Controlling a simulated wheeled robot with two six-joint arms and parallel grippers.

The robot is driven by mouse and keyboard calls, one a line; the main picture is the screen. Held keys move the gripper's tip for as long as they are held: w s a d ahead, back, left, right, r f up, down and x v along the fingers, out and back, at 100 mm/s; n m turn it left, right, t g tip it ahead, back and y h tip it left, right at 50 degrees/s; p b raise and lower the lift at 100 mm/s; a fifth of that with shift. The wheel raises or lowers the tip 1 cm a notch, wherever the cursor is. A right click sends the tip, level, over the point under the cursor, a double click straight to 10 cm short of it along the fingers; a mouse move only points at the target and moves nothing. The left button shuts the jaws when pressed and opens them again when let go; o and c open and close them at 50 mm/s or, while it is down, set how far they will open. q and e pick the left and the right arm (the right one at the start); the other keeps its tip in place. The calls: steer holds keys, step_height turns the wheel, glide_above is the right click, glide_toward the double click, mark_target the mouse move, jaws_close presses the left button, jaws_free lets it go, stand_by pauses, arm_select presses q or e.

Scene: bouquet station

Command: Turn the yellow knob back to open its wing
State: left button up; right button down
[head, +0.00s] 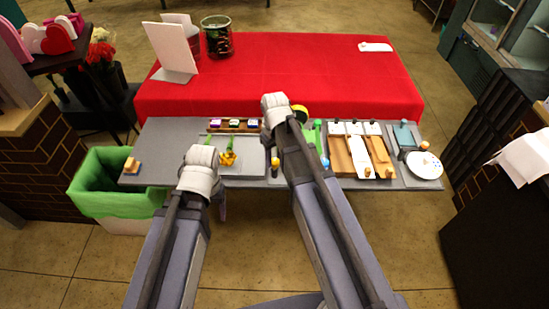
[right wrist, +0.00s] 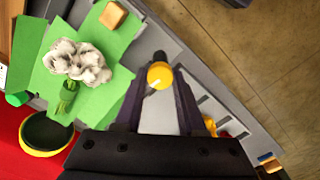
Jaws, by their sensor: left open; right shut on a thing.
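The yellow knob (right wrist: 160,75) is a round yellow cap with a pale mark. In the right wrist view it sits between the two fingertips of my right gripper (right wrist: 159,92), which is shut on it. A dark round post end shows just beyond it. In the head view the yellow knob (head: 275,161) tops a dark post beside my right forearm, which hides that gripper. Green panels (right wrist: 40,77) lie beside the knob, with white flowers (right wrist: 80,62) and a wooden block (right wrist: 112,15) over them. My left gripper (head: 221,207) is mostly hidden by its arm and open.
A black bowl-like ring with a yellow rim (right wrist: 46,134) stands near the panels. Yellow flowers (head: 228,158) lie on a tray near my left arm. Wooden boards (head: 360,157) and a white dish (head: 424,165) are at right. The grey table's left end (head: 150,150) is mostly clear.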

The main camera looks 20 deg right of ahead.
mark_target(274, 161)
steer(key=shift+n, duration=1)
steer(key=c, duration=0.5)
jaws_free()
steer(key=shift+r, duration=0.1)
step_height(274, 161, up, 8)
steer(key=p, duration=0.8)
steer(key=shift+f, duration=0.2)
